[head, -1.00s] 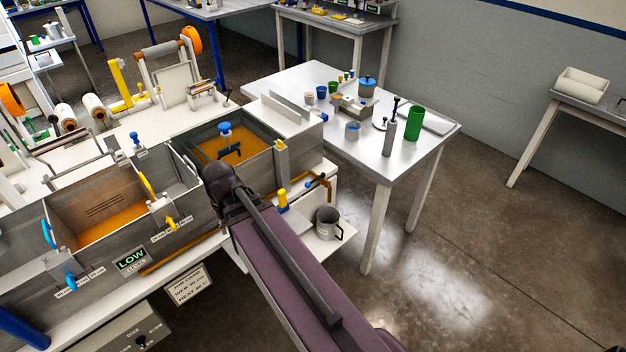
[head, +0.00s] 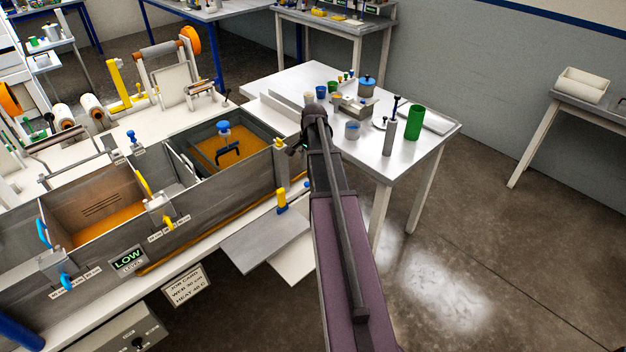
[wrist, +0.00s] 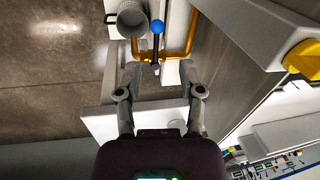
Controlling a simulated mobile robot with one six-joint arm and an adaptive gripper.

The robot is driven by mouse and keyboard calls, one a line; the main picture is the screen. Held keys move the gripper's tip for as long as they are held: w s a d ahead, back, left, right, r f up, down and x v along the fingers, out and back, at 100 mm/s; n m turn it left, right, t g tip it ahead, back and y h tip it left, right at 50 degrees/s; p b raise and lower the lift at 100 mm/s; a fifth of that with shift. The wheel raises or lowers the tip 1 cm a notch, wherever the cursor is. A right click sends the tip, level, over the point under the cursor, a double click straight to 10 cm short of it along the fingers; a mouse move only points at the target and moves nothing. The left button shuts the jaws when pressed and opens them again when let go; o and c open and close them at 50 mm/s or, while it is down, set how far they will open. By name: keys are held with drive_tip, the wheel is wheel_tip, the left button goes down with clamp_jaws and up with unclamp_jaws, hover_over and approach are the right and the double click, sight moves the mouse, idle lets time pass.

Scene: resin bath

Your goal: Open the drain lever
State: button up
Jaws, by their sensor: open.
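In the wrist view a lever with a blue ball knob (wrist: 157,27) and a dark stem stands at the brass drain pipe (wrist: 178,55). My gripper (wrist: 160,70) is open and empty. Its two fingers point toward the lever, one on each side of the stem's line; the knob lies beyond the fingertips. I cannot tell whether the fingers reach the stem's depth. The resin bath (head: 225,190) holds orange resin.
A grey mug (wrist: 132,20) stands left of the lever in the wrist view. A yellow handle (head: 282,199) is on the bath's front. A metal side table (head: 430,150) with cups and a green cylinder (head: 414,122) stands behind my arm. The floor at right is clear.

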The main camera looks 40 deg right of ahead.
drive_tip(key=shift+m, duration=0.8)
drive_tip(key=d, duration=0.4)
drive_tip(key=shift+s+d+f, duration=0.1)
drive_tip(key=shift+d, duration=0.2)
drive_tip(key=shift+f, duration=0.2)
drive_tip(key=w+f+b, duration=0.1)
drive_tip(key=f+b, duration=0.7)
drive_tip(key=b, duration=0.1)
drive_tip(key=w+f+b, duration=0.1)
drive_tip(key=f+b, duration=0.3)
drive_tip(key=f, duration=0.1)
drive_tip(key=shift+w+a+b, duration=0.15)
drive_tip(key=shift+w+b, duration=0.15)
drive_tip(key=shift+w, duration=0.05)
clamp_jaws()
drive_tip(key=shift+d, duration=0.2)
drive_tip(key=shift+a, duration=0.3)
